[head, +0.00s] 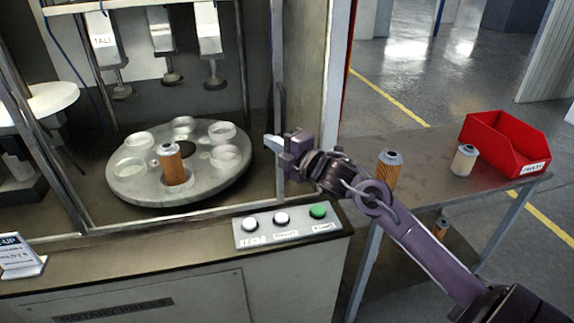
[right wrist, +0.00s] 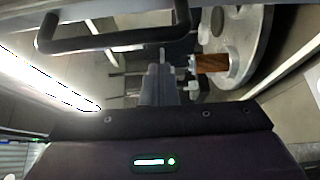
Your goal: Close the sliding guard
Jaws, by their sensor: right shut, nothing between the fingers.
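The rotary press's front opening shows the turntable (head: 120,188) with one orange-brown filter cartridge (head: 171,168) standing in it. An upright metal frame edge (head: 276,60) with a dark bar handle (head: 280,105) stands at the right side of the opening; I take it as the sliding guard's edge. My right gripper (head: 270,146) is shut and empty, close to the lower end of this handle. In the right wrist view the black handle (right wrist: 120,40) crosses the upper left, and the shut fingers (right wrist: 160,75) point past it, not gripping it. My left gripper is out of view.
A button panel (head: 287,225) with two white buttons and a green one sits in front. On the right table (head: 420,187) stand an orange-brown cartridge (head: 388,172), a pale cartridge (head: 464,160) and a red bin (head: 500,145). Press heads (head: 162,35) hang above the turntable.

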